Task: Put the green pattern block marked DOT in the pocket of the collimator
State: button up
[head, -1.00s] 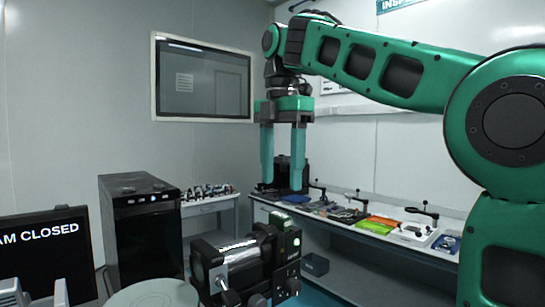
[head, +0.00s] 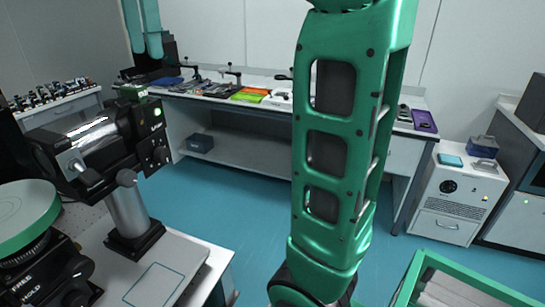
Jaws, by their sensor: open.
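The collimator (head: 92,137), a black housing with a silver barrel, stands on a post at the left of the head view. A small dark green piece (head: 131,91) sits at the top of its right end; I cannot read a mark on it, nor tell whether it lies in a pocket. I cannot make out a DOT mark anywhere.
A long back bench (head: 240,148) carries clamps, an orange and green tray (head: 250,95) and a purple tray (head: 424,121). A white cabinet (head: 455,200) stands at right, and a green-rimmed crate (head: 412,275) at bottom right. Blue floor (head: 240,215) between is clear.

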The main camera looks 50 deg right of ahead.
jog(key=s+d+f+m, duration=0.5)
jog(key=d+f+m, duration=0.25)
jog(key=f, duration=0.35)
jog(key=s+d+f+m, duration=0.2)
jog(key=s+f+m, duration=0.6)
jog(key=f, duration=0.4)
jog(key=s+d+f+m, duration=0.2)
jog(key=s+f+m, duration=0.6)
jog(key=f, duration=0.4)
jog(key=shift+s+d, duration=0.3)
jog(key=shift+s, duration=0.55)
jog(key=shift+w+f, duration=0.3)
jog(key=shift+w, duration=0.5)
jog(key=shift+c, duration=0.5)
